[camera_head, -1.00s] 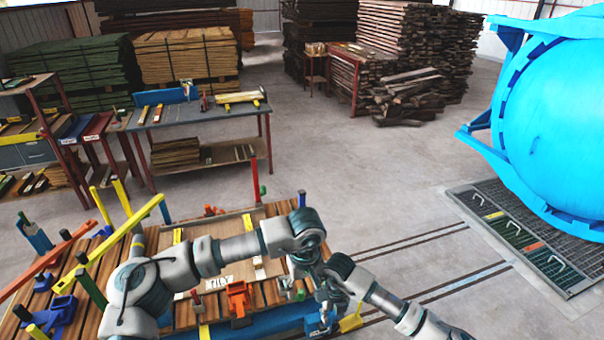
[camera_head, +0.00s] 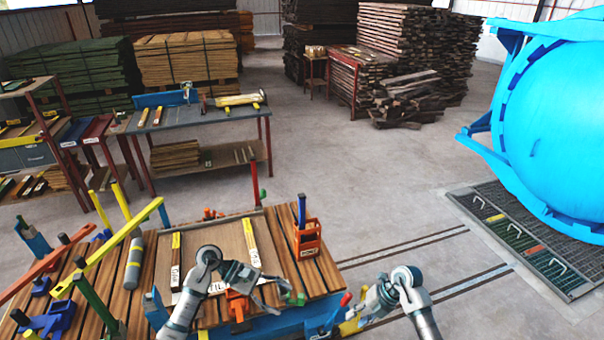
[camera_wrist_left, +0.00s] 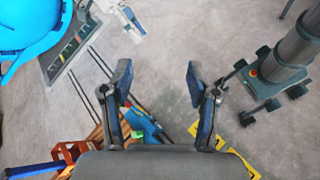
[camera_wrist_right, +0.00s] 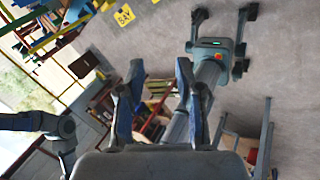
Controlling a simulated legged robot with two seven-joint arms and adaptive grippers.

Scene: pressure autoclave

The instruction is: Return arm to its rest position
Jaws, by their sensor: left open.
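My left arm rises from the bottom of the head view and bends at a grey joint. Its gripper (camera_head: 268,294) is over the front part of the wooden-slat workbench (camera_head: 105,295). In the left wrist view its two dark fingers (camera_wrist_left: 160,80) stand wide apart with nothing between them. My right arm rises from the bottom right, bent at its joint, with its gripper (camera_head: 358,314) low beside the bench's right end. In the right wrist view its fingers (camera_wrist_right: 160,75) are apart and empty. The two arms are clear of each other.
The bench carries an orange holder (camera_head: 307,241), a grey cylinder (camera_head: 133,263), an orange clamp (camera_head: 237,304) and colored bars. A large blue autoclave (camera_head: 560,120) stands at right beside a floor grating (camera_head: 520,240). Open floor (camera_head: 350,190) lies behind the bench.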

